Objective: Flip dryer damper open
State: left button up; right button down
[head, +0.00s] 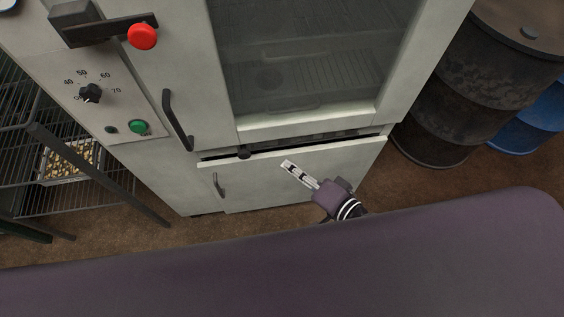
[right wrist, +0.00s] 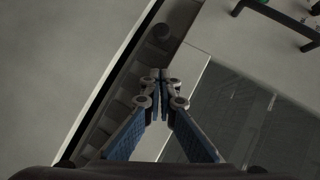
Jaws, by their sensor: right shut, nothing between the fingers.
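The dryer (head: 170,60) is a pale cabinet with a glass door. A dark lever with a red ball knob (head: 142,36) sits at its upper left. A dark slotted strip runs under the door, with a small black knob (head: 244,152) at its left part; this knob also shows in the right wrist view (right wrist: 162,32). I cannot tell from looks alone which part is the damper. My right gripper (head: 287,165) is in front of the lower panel, right of the black knob and apart from it. Its fingertips (right wrist: 160,76) are together and empty. My left gripper is out of view.
The lower panel (head: 330,170) has a handle (head: 218,184) at left. The door handle (head: 177,120), a dial (head: 90,93) and a green button (head: 139,127) are left of the glass. A wire rack with a tray (head: 68,177) stands left, drums (head: 450,90) right.

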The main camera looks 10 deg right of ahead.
jog(key=w+a+f, duration=0.1)
jog(key=w+a, duration=0.1)
jog(key=w+a+f, duration=0.2)
jog(key=a, duration=0.1)
jog(key=w+a+f+b, duration=0.1)
jog(key=w+a, duration=0.1)
jog(key=w, duration=0.1)
jog(key=shift+a+f, duration=0.2)
jog(key=shift+a, duration=0.2)
jog(key=shift+w, duration=0.1)
jog(key=a, duration=0.4)
jog(key=shift+a+p, duration=0.15)
jog(key=shift+p, duration=0.15)
jog(key=shift+r, duration=0.15)
